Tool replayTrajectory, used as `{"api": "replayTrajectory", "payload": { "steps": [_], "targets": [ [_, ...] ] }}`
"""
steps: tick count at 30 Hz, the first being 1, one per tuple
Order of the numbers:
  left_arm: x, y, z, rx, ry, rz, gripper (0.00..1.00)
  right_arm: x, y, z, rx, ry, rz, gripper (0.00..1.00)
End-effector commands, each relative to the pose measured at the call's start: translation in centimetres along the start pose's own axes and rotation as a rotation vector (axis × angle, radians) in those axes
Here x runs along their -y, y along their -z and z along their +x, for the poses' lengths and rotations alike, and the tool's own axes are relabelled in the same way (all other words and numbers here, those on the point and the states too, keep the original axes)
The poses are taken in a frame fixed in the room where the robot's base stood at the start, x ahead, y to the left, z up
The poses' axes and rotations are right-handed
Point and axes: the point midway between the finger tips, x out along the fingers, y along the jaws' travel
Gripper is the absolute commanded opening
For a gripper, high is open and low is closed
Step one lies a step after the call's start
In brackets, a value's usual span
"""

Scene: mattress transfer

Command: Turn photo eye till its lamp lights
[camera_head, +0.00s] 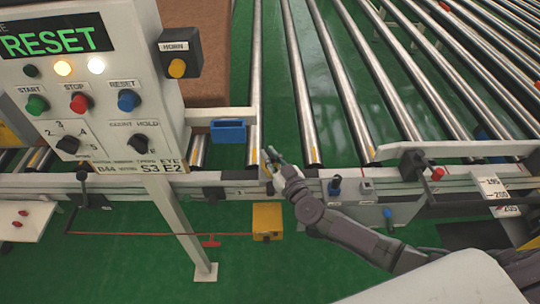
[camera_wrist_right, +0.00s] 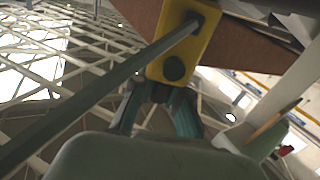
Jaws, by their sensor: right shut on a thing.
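My right gripper (camera_head: 272,160) reaches in from the lower right to the conveyor's near rail, beside the control panel. In the right wrist view its fingers (camera_wrist_right: 160,110) are closed at the lower end of a yellow block with two dark round spots, which looks like the photo eye (camera_wrist_right: 182,45). In the head view the fingers mostly hide this part. I cannot make out a lamp on it or tell whether one is lit. My left gripper is out of view.
The control panel (camera_head: 105,110) stands left, with two lamps glowing. A blue box (camera_head: 228,131) sits on the rail left of my gripper. A yellow box (camera_head: 267,222) with a red cord hangs below. A brown carton (camera_head: 205,45) rests on the rollers; rollers to the right are clear.

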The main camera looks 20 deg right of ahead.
Motion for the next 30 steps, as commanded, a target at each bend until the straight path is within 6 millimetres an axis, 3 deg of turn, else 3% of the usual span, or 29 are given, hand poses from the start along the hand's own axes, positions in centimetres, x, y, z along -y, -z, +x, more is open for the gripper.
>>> {"api": "replayTrajectory", "payload": {
  "steps": [12,21,30],
  "targets": [
    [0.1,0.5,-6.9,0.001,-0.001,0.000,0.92,0.2,0.7,0.0,0.004,-0.281,0.009,0.00],
    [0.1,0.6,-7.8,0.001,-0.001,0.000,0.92,0.0,0.1,0.0,0.000,-0.479,0.003,0.00],
    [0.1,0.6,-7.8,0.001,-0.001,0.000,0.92,0.0,0.0,0.0,0.000,-0.492,-0.001,0.00]
  ]
}}
